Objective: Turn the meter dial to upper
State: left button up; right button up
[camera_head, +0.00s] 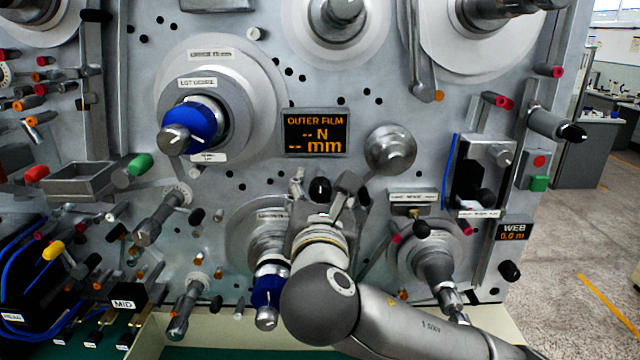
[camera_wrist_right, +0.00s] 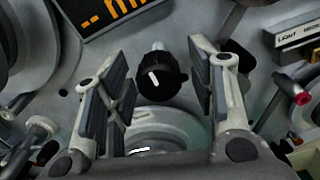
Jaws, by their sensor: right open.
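The meter dial, a small black knob (camera_head: 319,189) with a white pointer line, sits on the grey panel below the OUTER FILM display (camera_head: 316,132). The display reads "-- N" and "-- mm". In the right wrist view the knob (camera_wrist_right: 160,78) shows between the fingers, its white line pointing up and slightly left. My right gripper (camera_head: 323,184) is open, with one finger on each side of the knob. The wrist view shows gaps between both fingers (camera_wrist_right: 157,82) and the knob. Whether the fingertips reach its depth is unclear. My left gripper is out of view.
A large spindle with a blue collar (camera_head: 190,125) projects at upper left. A round metal knob (camera_head: 390,150) stands right of the display. Another blue-collared spindle (camera_head: 268,290) is close to my right arm. Open floor lies at the far right.

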jog(key=shift+w, duration=0.25)
jog(key=c, duration=1)
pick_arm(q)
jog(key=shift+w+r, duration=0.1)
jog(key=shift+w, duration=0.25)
